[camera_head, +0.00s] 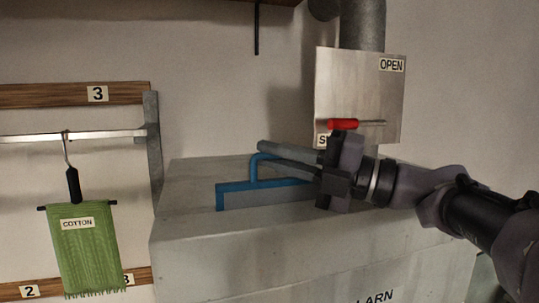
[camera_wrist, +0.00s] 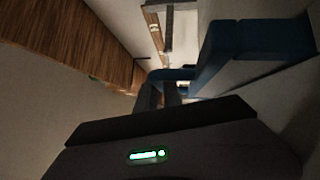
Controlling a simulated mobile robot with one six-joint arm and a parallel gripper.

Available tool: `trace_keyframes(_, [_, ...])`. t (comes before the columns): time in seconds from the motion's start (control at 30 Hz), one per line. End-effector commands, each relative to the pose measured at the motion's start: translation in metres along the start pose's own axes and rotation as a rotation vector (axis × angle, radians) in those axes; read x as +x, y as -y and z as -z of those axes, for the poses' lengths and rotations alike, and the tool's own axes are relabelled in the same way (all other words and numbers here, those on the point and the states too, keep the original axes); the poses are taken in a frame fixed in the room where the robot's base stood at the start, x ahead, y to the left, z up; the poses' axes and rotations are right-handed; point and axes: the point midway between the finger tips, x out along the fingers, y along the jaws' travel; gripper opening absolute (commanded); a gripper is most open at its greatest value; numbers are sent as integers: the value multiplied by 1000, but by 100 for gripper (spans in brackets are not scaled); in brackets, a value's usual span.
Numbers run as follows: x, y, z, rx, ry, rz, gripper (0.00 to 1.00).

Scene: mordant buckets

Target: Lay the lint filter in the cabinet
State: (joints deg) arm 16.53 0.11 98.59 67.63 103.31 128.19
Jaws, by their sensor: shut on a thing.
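The lint filter (camera_head: 262,197) is a grey panel with a blue frame and a blue handle. My gripper (camera_head: 268,155) is shut on its handle, over the top of the pale grey cabinet (camera_head: 215,255). In the wrist view the filter (camera_wrist: 250,68) stands at the right and its handle runs to my gripper (camera_wrist: 162,88). The lower edge of the filter appears at the cabinet's top; I cannot tell whether it touches, sits in an opening, or hangs above. My gripper and arm hide the filter's right end.
Behind my gripper is a metal plate (camera_head: 350,75) marked OPEN, with a red-handled lever (camera_head: 343,124), under a grey pipe (camera_head: 363,25). At left, a green cotton cloth (camera_head: 88,255) hangs from a rail (camera_head: 100,136). A thin dark rod (camera_head: 257,30) hangs above the cabinet.

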Motion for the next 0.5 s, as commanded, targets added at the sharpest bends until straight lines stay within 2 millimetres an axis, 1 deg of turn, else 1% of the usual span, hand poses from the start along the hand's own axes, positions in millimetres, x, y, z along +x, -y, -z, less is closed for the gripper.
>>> trace_keyframes(0.03, [-1,8,0,11,1,10,0])
trace_keyframes(0.07, [-1,8,0,11,1,11,0])
trace_keyframes(0.1, [-1,9,0,12,1,12,13])
trace_keyframes(0.17, [-1,9,0,12,1,12,24])
trace_keyframes(0.2, [-1,10,-1,13,1,13,32])
trace_keyframes(0.23, [-1,10,-1,13,1,13,36])
trace_keyframes(0.5, [-1,12,-1,14,2,15,36])
